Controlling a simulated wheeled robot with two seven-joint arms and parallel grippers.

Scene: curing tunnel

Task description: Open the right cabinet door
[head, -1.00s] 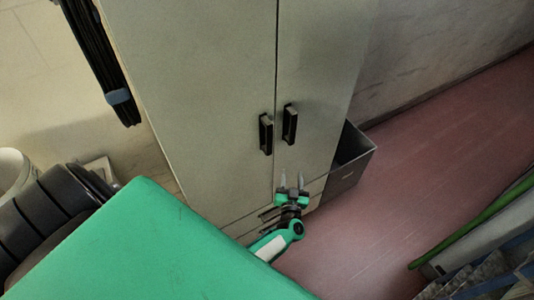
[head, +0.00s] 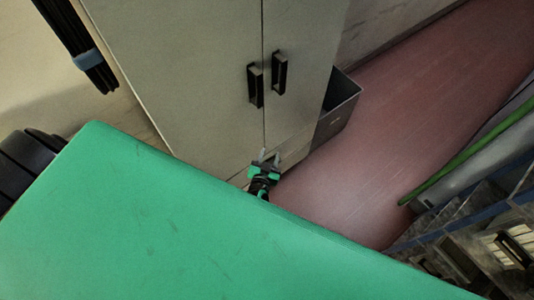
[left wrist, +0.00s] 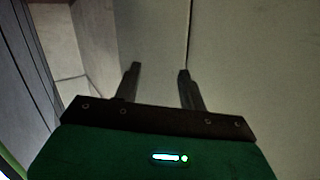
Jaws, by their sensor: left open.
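The grey cabinet has two closed doors with a thin seam between them. The right cabinet door (head: 305,48) has a black upright handle (head: 279,73) beside the seam. The left door (head: 185,75) has a similar black handle (head: 255,86). My left gripper (head: 269,155) is open and empty, below the handles in the picture and apart from them. In the left wrist view its two dark fingers (left wrist: 159,76) stand spread before the pale cabinet front, with the seam (left wrist: 188,40) near the right finger. No handle shows there. My right gripper is not in view.
A dark open bin (head: 338,105) stands against the cabinet's right side. Reddish floor (head: 400,120) is clear to the right. A green bar (head: 470,150) and grey rack-like equipment (head: 480,240) stand at lower right. Dark hanging strips (head: 75,40) are at upper left.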

